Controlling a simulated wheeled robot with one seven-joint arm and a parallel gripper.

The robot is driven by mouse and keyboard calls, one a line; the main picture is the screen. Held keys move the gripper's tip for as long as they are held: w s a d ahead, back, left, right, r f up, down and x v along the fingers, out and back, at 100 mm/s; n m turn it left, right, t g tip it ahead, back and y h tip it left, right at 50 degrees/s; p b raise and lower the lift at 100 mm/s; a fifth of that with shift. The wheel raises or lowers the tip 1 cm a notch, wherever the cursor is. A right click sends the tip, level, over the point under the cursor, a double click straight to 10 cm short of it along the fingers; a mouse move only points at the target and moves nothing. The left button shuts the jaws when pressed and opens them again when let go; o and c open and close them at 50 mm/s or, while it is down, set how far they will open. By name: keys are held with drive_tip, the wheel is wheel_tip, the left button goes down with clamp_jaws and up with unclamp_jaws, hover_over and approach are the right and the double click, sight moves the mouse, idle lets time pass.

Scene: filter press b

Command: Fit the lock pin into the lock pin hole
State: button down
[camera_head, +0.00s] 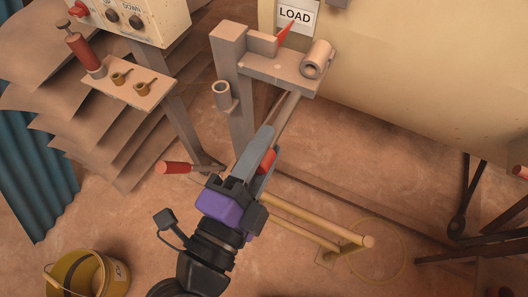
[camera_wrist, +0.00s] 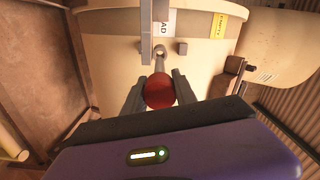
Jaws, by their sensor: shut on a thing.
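My gripper (camera_head: 264,154) is shut on the red grip of a grey rod, which I take for the lock pin (camera_wrist: 160,90). In the head view the rod slants up and right from the jaws toward a grey bracket (camera_head: 262,68). Its upper end overlaps the bracket's lower edge in the picture; I cannot tell whether they touch. A small dark spot on the bracket's plate may be the lock pin hole (camera_head: 278,66). In the wrist view the red grip's round end lies between the fingers, and the rod points away toward the bracket.
A thick grey tube (camera_head: 317,58) sits on the bracket's right end, below the LOAD sign (camera_head: 295,15). An open grey cup (camera_head: 222,95) is on the post. A red-handled lever (camera_head: 175,168), a yellow rail (camera_head: 320,228) and a yellow bucket (camera_head: 88,272) are nearby.

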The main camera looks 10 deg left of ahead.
sight(280, 123)
drive_tip(key=shift+b+x, duration=1.1)
drive_tip(key=shift+x, duration=1.55)
drive_tip(key=shift+d+r, duration=0.1)
drive_tip(key=shift+b, duration=1.9)
